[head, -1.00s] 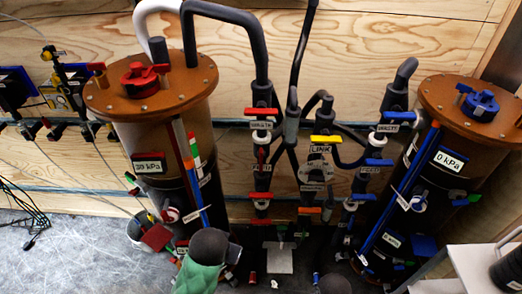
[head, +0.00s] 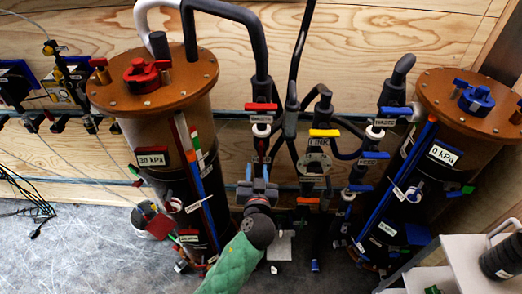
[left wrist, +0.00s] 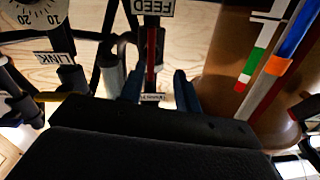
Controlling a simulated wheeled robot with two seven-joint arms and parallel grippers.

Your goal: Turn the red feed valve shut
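The feed valve's red handle (left wrist: 152,58) shows in the left wrist view as a narrow bar lying along its dark pipe, below an upside-down FEED label (left wrist: 153,7). In the head view my left gripper (head: 258,174) is at the middle pipe column, in front of the feed valve, and hides most of it. In the left wrist view the two blue fingers of the gripper (left wrist: 159,90) stand apart, one on each side of the handle's line. I see no clear contact with the handle. My right gripper is not in view.
Another red handle (head: 261,106) sits crosswise higher on the same column. A yellow handle (head: 325,133) and blue handles (head: 375,155) are to the right. The tall left filter tank (head: 152,90) stands close to my left arm. A grey shelf (head: 470,255) is at the lower right.

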